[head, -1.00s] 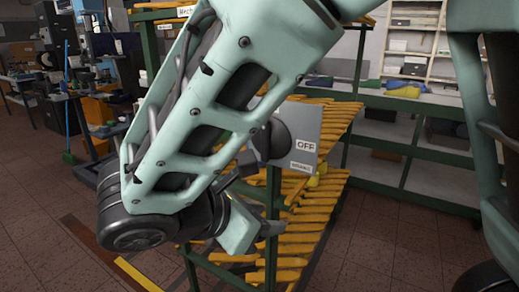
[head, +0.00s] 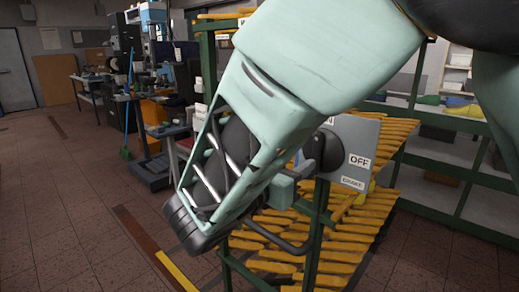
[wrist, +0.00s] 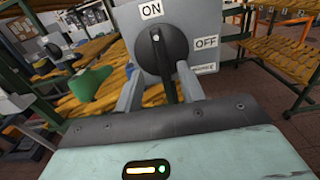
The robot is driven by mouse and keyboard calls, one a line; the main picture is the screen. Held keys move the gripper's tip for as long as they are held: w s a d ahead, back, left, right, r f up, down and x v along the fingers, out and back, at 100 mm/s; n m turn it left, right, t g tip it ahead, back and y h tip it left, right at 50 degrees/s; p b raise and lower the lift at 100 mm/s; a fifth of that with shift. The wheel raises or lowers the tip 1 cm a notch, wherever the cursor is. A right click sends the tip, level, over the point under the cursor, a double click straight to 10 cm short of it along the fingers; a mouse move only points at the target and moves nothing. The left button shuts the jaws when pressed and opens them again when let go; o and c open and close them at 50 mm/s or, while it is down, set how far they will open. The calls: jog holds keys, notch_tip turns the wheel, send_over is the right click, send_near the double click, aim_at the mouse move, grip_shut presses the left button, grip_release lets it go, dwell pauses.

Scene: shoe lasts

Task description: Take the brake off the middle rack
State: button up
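A grey switch box (head: 352,137) is on the green post of a rack with yellow-orange shoe lasts. It has a dark round knob (head: 322,152) with a raised bar, and ON and OFF labels. In the wrist view the knob (wrist: 160,50) has its white mark towards ON at the top; OFF is at the right. In the head view my gripper (head: 300,172) is beside the knob, partly hidden by my arm.
Shoe lasts (head: 335,245) fill the sloping shelves below the box. A green post (head: 317,225) stands under it. Another rack (wrist: 285,50) is at the right in the wrist view. Shelving stands behind; open tiled floor (head: 70,200) is at the left.

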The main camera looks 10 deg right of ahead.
aim_at(315, 151)
jog(key=x, duration=0.6)
jog(key=shift+w+d, duration=0.2)
jog(key=shift+d, duration=0.1)
grip_shut()
